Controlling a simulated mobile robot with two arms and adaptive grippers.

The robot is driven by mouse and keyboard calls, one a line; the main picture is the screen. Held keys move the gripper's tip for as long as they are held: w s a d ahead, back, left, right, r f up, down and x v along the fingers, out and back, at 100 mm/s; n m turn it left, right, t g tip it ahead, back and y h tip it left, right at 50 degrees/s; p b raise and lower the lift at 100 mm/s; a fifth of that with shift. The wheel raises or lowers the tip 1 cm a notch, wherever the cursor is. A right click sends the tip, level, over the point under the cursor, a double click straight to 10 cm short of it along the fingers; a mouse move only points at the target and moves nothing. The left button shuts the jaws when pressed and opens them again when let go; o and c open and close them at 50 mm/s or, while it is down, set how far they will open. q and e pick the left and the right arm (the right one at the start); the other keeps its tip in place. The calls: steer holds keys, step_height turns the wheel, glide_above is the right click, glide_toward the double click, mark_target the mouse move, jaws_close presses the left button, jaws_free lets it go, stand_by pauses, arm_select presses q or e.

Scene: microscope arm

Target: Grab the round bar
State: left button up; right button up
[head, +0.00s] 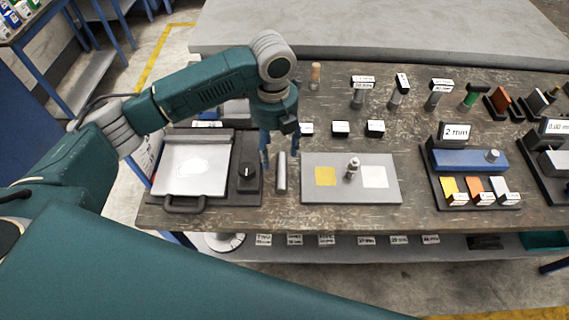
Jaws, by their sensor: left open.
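A grey metal round bar (281,176) lies on the workbench between the black-framed plate device and a grey board, its long side running away from me. My left gripper (280,154) is open, its fingers pointing down over the far end of the bar. One finger appears left of the bar and the other right of it. I cannot tell how high the fingertips are above the bench, or whether they touch the bar. My right gripper is not in view.
The framed plate device (193,168) with a knob stands close on the left. The grey board (339,194) with a yellow square, a white square and a small metal piece (352,168) lies close on the right. Labelled blocks (341,128) stand behind. The bench's front edge is near.

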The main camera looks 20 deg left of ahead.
mark_target(279, 169)
arm_select(q)
steer(key=f, duration=0.3)
steer(key=shift+s, duration=0.35)
steer(key=shift+d+f+p, duration=0.1)
steer(key=shift+f+p, duration=0.15)
steer(key=shift+p, duration=0.05)
steer(key=f, duration=0.1)
steer(key=f+p, duration=0.1)
steer(key=f, duration=0.1)
steer(key=shift+d+f, duration=0.3)
steer(key=shift+d, duration=0.1)
steer(key=shift+f, duration=0.65)
steer(key=shift+c, duration=1.3)
steer(key=c, duration=0.8)
jaws_close()
steer(key=shift+w, duration=0.1)
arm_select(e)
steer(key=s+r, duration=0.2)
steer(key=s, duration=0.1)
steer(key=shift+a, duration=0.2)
